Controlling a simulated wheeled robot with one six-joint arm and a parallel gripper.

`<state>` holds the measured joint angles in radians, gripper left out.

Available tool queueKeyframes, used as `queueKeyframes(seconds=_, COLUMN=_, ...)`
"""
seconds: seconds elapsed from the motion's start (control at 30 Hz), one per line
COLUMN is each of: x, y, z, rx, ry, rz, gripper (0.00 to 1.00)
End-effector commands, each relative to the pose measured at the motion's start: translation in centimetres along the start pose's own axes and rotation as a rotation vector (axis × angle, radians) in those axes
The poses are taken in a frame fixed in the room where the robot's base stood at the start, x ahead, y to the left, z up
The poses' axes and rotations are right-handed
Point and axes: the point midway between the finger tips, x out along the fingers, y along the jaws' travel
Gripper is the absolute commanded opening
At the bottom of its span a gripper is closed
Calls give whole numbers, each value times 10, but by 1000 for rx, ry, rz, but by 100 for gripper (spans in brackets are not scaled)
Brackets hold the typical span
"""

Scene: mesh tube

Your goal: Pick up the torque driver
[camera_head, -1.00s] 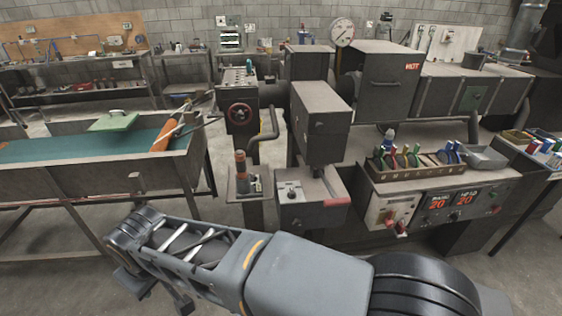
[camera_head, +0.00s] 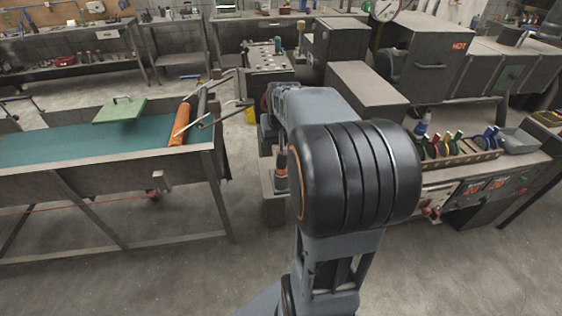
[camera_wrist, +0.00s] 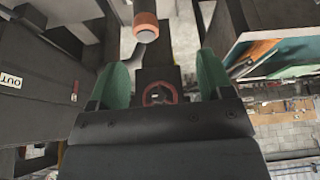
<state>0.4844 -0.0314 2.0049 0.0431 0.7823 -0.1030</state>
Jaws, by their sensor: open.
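The torque driver (camera_head: 281,176) looks like an upright tool with an orange and dark handle. It stands on a small grey pedestal (camera_head: 269,190) in the head view, partly hidden by my arm. In the wrist view an orange-ended tool (camera_wrist: 146,24), which seems to be this driver, shows near the top, just beyond my fingertips. My gripper (camera_wrist: 160,80) is open, with a green pad on each side and nothing held between them. In the head view my gripper is hidden behind my arm.
A conveyor trough (camera_head: 100,180) with an orange roller (camera_head: 180,124) stands left. Rods reach from it toward my arm. A grey machine box (camera_head: 366,92) and a rack of coloured tools (camera_head: 455,158) stand right. A red handwheel (camera_wrist: 160,93) shows between my fingers. Floor at front is clear.

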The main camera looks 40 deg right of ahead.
Motion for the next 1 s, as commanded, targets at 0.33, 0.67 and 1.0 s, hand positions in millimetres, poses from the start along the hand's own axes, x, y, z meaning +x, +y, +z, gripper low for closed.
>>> queueKeyframes(seconds=0.33, x=54, y=25, z=-16, rx=44, ry=0, rz=18, gripper=73)
queueKeyframes(seconds=0.67, x=90, y=24, z=-16, rx=40, ry=4, rz=17, gripper=73)
queueKeyframes(seconds=1.0, x=121, y=22, z=-16, rx=39, ry=0, rz=17, gripper=73)
